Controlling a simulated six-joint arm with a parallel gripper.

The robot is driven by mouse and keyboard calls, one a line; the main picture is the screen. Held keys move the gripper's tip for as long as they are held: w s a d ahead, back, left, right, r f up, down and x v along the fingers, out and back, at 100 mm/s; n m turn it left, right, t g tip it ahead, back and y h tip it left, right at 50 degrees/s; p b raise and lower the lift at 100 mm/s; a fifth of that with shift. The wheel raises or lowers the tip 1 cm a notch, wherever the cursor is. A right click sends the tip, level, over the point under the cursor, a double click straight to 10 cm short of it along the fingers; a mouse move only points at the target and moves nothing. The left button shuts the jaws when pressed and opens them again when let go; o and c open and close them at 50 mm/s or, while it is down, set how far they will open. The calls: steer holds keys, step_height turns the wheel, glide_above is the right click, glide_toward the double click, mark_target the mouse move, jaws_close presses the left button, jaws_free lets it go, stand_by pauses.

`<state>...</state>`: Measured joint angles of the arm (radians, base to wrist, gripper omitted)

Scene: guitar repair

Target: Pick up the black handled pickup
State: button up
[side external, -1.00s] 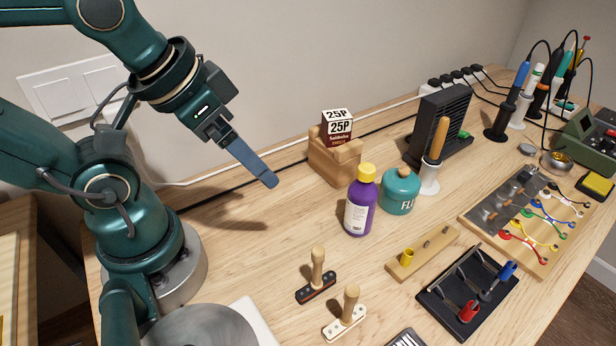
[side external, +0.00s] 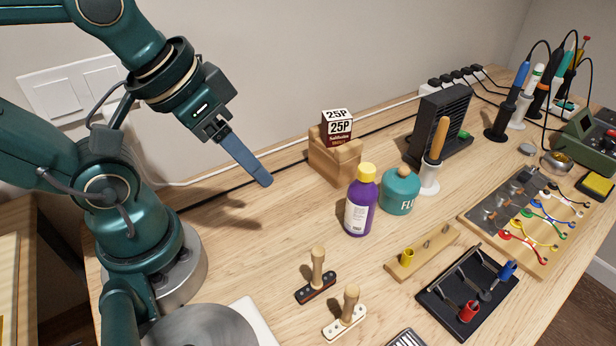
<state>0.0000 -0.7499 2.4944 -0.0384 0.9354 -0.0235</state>
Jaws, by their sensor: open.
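A black pickup (side external: 316,291) with an upright wooden handle (side external: 317,267) stands on the wooden table in the front middle. A cream pickup (side external: 344,322) with a similar wooden handle stands just in front and to the right of it. My gripper (side external: 266,181) is in the air, above and behind the black pickup and to its left. The blue fingers point down to the right. They overlap in this view, so the gap between them is hidden. Nothing shows between them.
A purple bottle (side external: 360,212) with a yellow cap and a teal flux container (side external: 399,191) stand behind the pickups. A wooden holder with a box (side external: 338,125) is near the wall. A wooden strip (side external: 423,254) and black rack (side external: 467,295) lie right.

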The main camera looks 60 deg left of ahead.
mark_target(316, 247)
steer(key=w+d+f+n+g+h, duration=0.1)
steer(key=d+f+n+g+h, duration=0.1)
steer(key=n+g+h, duration=0.1)
steer(key=w+d+f+n+g+h, duration=0.2)
steer(key=n+g+h, duration=0.1)
steer(key=n+h, duration=0.2)
steer(key=w+d+f+n+g+h, duration=0.1)
steer(key=d+f+n+g+h, duration=0.1)
steer(key=n, duration=0.4)
steer(key=shift+w+d+f+g+h, duration=0.15)
steer(key=shift+d+g+h, duration=0.1)
steer(key=shift+h, duration=0.35)
steer(key=shift+w+d+f+g+h, duration=0.15)
steer(key=shift+d+h, duration=0.05)
steer(key=shift+h, duration=0.4)
steer(key=shift+s+a+f+n, duration=0.1)
steer(key=shift+f+n, duration=0.2)
steer(key=shift+f, duration=0.2)
steer(key=shift+d+f, duration=0.1)
steer(key=shift+d, duration=0.15)
steer(key=shift+x, duration=2.2)
steer(key=shift+s, duration=0.1)
jaws_close()
